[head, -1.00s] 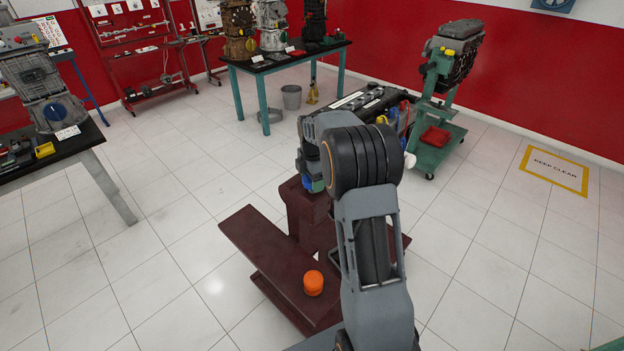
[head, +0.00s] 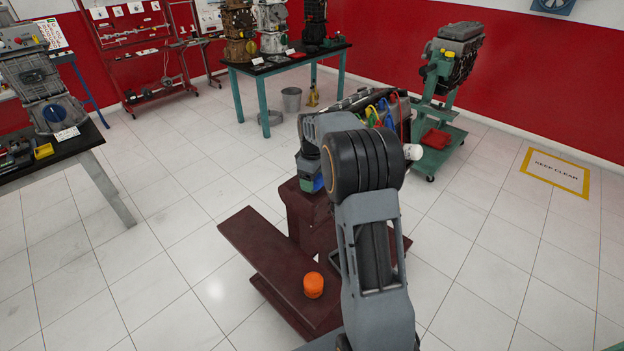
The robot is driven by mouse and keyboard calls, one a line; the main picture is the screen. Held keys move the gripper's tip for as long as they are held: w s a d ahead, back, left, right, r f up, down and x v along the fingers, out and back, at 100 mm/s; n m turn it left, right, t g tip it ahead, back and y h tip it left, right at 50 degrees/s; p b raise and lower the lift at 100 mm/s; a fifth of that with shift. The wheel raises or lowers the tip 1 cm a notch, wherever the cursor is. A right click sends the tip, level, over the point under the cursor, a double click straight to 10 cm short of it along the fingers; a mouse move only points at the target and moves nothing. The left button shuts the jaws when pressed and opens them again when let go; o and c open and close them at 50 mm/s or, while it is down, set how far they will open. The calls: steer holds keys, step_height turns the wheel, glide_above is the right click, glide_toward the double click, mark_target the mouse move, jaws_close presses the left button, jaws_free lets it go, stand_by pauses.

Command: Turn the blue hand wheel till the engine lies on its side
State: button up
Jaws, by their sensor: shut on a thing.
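The engine (head: 397,112) sits on the dark red stand (head: 308,212), beyond my arm. It is tilted, and a side with blue, yellow and red leads shows from above. A white round part (head: 414,152) sticks out at its right. A small blue patch (head: 317,184), seemingly the edge of the hand wheel, shows at the top of the stand's post, left of my arm's thick joint. The rest of the wheel is hidden. My gripper is hidden behind my arm, so its hold on the wheel cannot be seen.
An orange round object (head: 313,285) sits on the stand's base. A green engine stand (head: 432,150) with another engine is behind at right. A table (head: 283,64) with engines is at the back, a workbench (head: 84,148) at left. Tiled floor is clear at left and right.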

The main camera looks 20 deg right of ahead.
steer(key=m, duration=0.5)
steer(key=shift+d+m, duration=0.1)
steer(key=shift+m, duration=0.2)
steer(key=m, duration=0.4)
steer(key=shift+b, duration=0.3)
steer(key=m, duration=0.6)
steer(key=shift+d, duration=0.1)
steer(key=m, duration=1)
steer(key=shift+s+m, duration=0.1)
steer(key=shift+m, duration=0.3)
steer(key=m, duration=0.4)
steer(key=shift+m+b, duration=0.3)
steer(key=m, duration=0.5)
steer(key=shift+s, duration=0.1)
steer(key=m, duration=0.5)
steer(key=shift+m, duration=0.4)
